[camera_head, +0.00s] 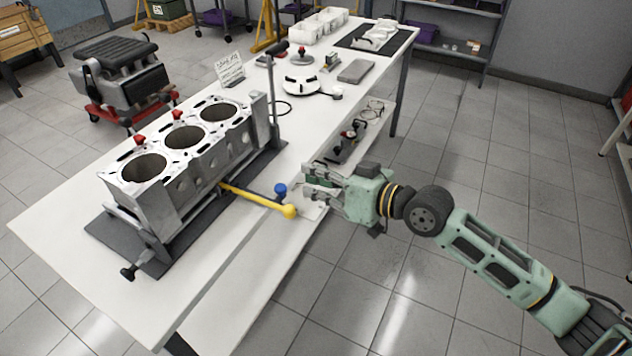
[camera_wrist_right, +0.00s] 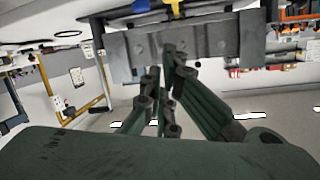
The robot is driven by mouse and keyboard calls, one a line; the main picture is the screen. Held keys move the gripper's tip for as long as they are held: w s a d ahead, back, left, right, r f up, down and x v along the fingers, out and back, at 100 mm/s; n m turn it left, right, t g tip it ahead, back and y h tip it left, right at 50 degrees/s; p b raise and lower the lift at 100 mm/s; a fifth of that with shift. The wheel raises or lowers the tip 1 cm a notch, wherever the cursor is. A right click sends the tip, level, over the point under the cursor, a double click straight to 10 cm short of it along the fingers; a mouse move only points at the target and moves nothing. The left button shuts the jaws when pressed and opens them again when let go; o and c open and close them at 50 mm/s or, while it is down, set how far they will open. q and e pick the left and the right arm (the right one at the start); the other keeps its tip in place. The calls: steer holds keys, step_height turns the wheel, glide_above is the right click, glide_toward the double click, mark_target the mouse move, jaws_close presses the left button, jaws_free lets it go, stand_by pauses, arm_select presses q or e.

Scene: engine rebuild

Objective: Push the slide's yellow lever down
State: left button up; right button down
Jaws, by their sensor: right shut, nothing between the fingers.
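The yellow lever (camera_head: 258,199) reaches from the side of the slide under the engine block (camera_head: 182,150) toward the table's right edge and ends in a round yellow knob (camera_head: 289,211). A blue knob (camera_head: 280,189) stands beside it. My right gripper (camera_head: 308,182) is shut and empty, to the right of the blue knob and a little above and right of the lever's end in the head view. In the right wrist view, the gripper's fingers (camera_wrist_right: 168,62) come together in front of a grey metal part. A small yellow piece (camera_wrist_right: 175,6) shows at the top edge. My left gripper is out of view.
The white table (camera_head: 232,296) carries the block on a dark base plate (camera_head: 110,246). Farther back are a white round device (camera_head: 301,85), a grey flat box (camera_head: 356,71) and white bins (camera_head: 322,24). A lower shelf (camera_head: 361,140) holds small parts.

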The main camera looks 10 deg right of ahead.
steer(key=p+x, duration=0.1)
steer(key=x, duration=0.7)
steer(key=s+f, duration=0.1)
steer(key=s+d+f, duration=0.1)
steer(key=f, duration=0.1)
steer(key=shift+s+d, duration=0.15)
steer(key=shift+s, duration=0.2)
